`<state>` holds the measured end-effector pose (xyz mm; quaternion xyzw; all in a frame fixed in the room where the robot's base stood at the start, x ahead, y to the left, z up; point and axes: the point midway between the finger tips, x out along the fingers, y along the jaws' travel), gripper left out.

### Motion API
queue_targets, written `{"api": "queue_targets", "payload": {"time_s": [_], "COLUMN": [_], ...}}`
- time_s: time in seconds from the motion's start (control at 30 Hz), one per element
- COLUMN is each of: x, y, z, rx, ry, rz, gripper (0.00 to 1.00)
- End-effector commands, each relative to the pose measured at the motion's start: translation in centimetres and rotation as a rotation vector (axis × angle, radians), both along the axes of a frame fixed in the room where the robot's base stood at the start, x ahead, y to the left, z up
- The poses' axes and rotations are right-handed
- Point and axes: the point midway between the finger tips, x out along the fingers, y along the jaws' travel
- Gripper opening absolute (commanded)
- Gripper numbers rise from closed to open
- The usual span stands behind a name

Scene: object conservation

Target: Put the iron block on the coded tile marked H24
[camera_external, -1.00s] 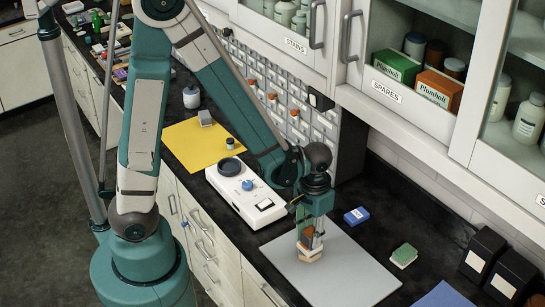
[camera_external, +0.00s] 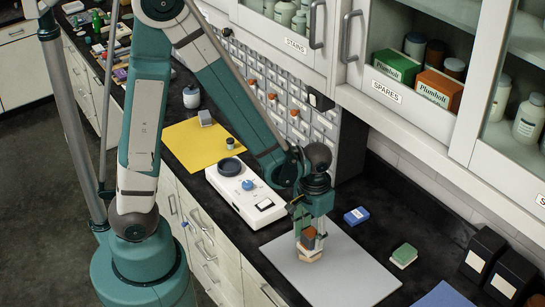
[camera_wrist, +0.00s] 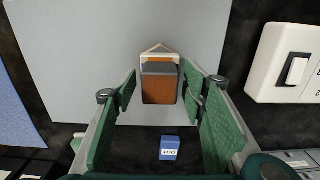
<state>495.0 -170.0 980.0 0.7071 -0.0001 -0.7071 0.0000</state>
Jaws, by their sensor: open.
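A rust-brown block with a dark grey part (camera_external: 308,239), which looks like the iron block, sits on a pale wooden tile (camera_external: 309,256) on the grey mat (camera_external: 345,272). In the wrist view the block (camera_wrist: 161,88) lies between the fingers, with a pointed bit of the tile (camera_wrist: 157,49) showing beyond it. My gripper (camera_external: 312,232) is open around the block, with a gap on each side in the wrist view (camera_wrist: 160,92). The tile's marking is hidden, so I cannot read whether it is H24.
A white instrument (camera_external: 245,195) stands left of the grey mat. A small blue box (camera_external: 357,215) and a green-and-white block (camera_external: 403,255) lie to the right. Black boxes (camera_external: 498,265) stand further right. A yellow mat (camera_external: 190,145) holds a grey block (camera_external: 205,118) and a small cylinder (camera_external: 231,143).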

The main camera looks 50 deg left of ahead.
Motion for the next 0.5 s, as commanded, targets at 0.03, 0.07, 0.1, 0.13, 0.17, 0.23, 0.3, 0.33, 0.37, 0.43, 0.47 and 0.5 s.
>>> {"api": "queue_targets", "payload": {"time_s": [0.03, 0.07, 0.1, 0.13, 0.17, 0.23, 0.3, 0.33, 0.37, 0.43, 0.47, 0.5], "x": [0.0, 0.0, 0.0, 0.0, 0.0, 0.0, 0.0, 0.0, 0.0, 0.0, 0.0, 0.0], "y": [0.0, 0.0, 0.0, 0.0, 0.0, 0.0, 0.0, 0.0, 0.0, 0.0, 0.0, 0.0], "z": [0.2, 0.3, 0.5, 0.6, 0.8, 1.3, 1.8, 2.1, 2.3, 3.0, 3.2, 3.6], "rx": [0.000, 0.000, 0.000, 0.000, 0.000, 0.000, 0.000, 0.000, 0.000, 0.000, 0.000, 0.000], "ry": [0.000, 0.000, 0.000, 0.000, 0.000, 0.000, 0.000, 0.000, 0.000, 0.000, 0.000, 0.000], "rz": [0.000, 0.000, 0.000, 0.000, 0.000, 0.000, 0.000, 0.000, 0.000, 0.000, 0.000, 0.000], "gripper": [0.42, 0.42, 0.42, 0.42, 0.42, 0.42, 0.42, 0.42, 0.42, 0.42, 0.42, 0.42]}}
